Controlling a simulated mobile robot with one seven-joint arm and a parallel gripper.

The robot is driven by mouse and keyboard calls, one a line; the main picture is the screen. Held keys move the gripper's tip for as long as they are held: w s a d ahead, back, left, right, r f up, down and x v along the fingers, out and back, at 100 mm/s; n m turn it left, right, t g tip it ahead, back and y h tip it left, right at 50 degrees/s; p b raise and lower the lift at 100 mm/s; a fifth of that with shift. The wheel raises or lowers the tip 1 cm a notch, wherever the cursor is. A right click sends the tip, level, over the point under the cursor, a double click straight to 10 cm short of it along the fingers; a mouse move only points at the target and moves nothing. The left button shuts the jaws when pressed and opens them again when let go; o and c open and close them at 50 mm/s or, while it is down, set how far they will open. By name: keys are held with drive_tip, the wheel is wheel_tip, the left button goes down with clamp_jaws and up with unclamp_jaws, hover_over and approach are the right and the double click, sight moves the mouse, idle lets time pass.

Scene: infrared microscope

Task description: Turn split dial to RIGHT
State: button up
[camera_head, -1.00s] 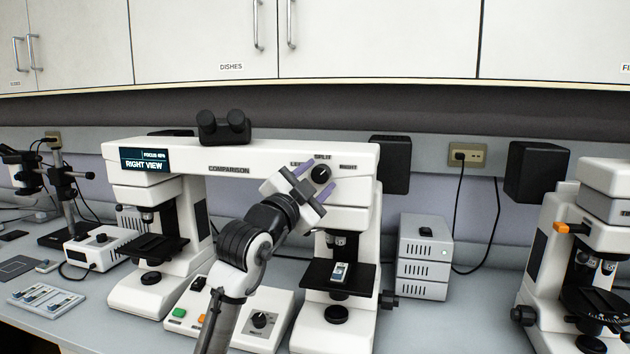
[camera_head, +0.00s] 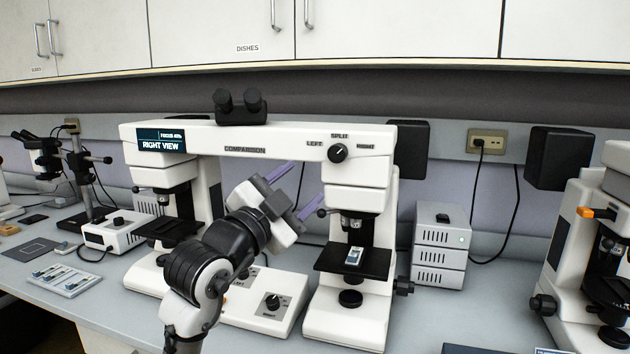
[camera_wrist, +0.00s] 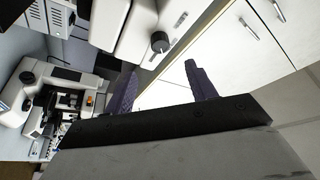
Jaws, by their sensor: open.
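The split dial (camera_head: 337,153) is a round black knob on the white bridge of the comparison microscope (camera_head: 280,145). LEFT, SPLIT and RIGHT are printed around it; its pointer is too small to read surely. The display (camera_head: 161,141) at the bridge's left end reads RIGHT VIEW. My gripper (camera_head: 306,180) is open and empty, below and left of the dial and apart from it. In the wrist view the dial (camera_wrist: 159,42) shows beyond the two spread purple fingers (camera_wrist: 163,88), with nothing between them.
The right stage (camera_head: 335,262) holds a slide below the bridge. A control box (camera_head: 240,312) with a knob stands behind my arm. Eyepieces (camera_head: 240,105) rise above the bridge. A grey box (camera_head: 442,245) and another microscope (camera_head: 600,270) stand to the right.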

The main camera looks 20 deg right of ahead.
drive_tip(key=shift+v, duration=1.2)
